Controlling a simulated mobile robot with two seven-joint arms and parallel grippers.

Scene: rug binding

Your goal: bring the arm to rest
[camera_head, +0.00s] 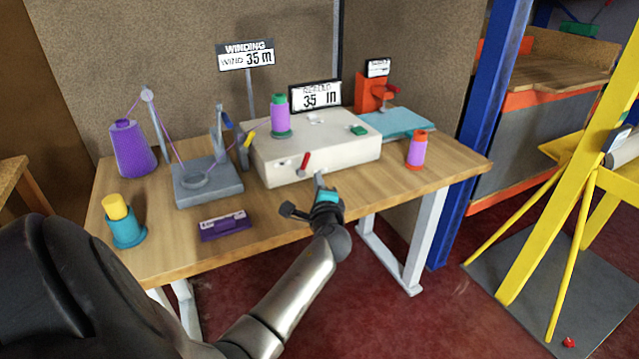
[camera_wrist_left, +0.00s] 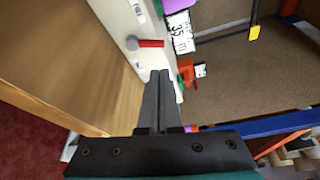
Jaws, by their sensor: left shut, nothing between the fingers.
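My left gripper (camera_head: 319,180) is shut and empty. In the head view it is at the front of the cream winding machine (camera_head: 315,150), over the table's front part. In the left wrist view its closed fingers (camera_wrist_left: 160,90) point toward the machine's front face (camera_wrist_left: 135,50) and the red lever (camera_wrist_left: 150,43). The lever also shows in the head view (camera_head: 303,162), just left of the fingertips. I cannot tell whether the fingertips touch the machine. My right gripper is in neither view.
The wooden table (camera_head: 270,225) holds a purple cone (camera_head: 132,150), a grey winding stand (camera_head: 208,185), a purple label box (camera_head: 225,226), a yellow-topped teal holder (camera_head: 122,225) and an orange-capped purple spool (camera_head: 416,152). A purple spool with green top (camera_head: 280,117) stands on the machine. A blue post (camera_head: 484,130) rises right.

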